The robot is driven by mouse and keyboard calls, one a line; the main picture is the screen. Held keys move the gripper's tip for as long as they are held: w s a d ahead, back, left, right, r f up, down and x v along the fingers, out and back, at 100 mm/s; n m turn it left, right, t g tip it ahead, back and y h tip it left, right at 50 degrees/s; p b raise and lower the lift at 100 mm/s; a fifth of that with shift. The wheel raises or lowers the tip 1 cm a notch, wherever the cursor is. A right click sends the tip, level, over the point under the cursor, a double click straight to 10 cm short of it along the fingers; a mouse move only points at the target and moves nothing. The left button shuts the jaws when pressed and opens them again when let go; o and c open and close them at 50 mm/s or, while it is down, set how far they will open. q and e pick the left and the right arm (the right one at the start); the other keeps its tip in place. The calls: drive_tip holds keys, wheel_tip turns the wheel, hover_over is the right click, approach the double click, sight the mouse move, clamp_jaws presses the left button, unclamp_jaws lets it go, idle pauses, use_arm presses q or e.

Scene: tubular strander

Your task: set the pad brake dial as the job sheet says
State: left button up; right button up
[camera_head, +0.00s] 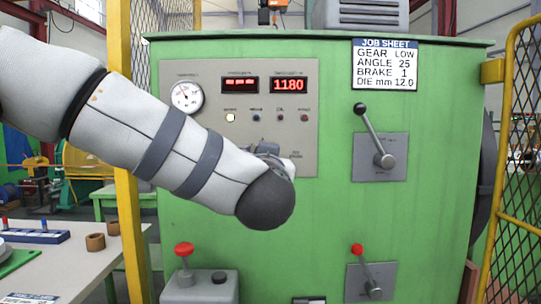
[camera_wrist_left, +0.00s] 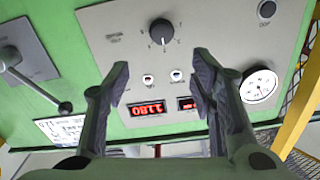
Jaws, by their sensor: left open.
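The job sheet (camera_head: 385,65) on the green machine reads GEAR LOW, ANGLE 25, BRAKE 1, DIE mm 12.0. A round black dial (camera_wrist_left: 162,31) with scale marks is on the grey panel in the left wrist view, which shows the panel upside down. Its light pointer mark points toward the picture bottom; its scale numbers and label are too small to read surely. My left gripper (camera_wrist_left: 160,80) is open and empty, its fingertips below the dial in that picture and apart from it. My left arm hides the dial in the head view. My right gripper is out of view.
The panel (camera_head: 240,80) carries a round gauge (camera_head: 187,96) and a red display (camera_head: 289,86) reading 1180. A lever (camera_head: 375,140) stands right of it. A yellow mesh guard (camera_head: 515,170) borders the right.

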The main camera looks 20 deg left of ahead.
use_arm(q)
drive_tip(key=x, duration=1.2)
drive_tip(key=shift+w+a+f, duration=0.3)
drive_tip(key=shift+a+f, duration=0.05)
drive_tip(key=shift+c, duration=0.5)
drive_tip(key=c, duration=1.1)
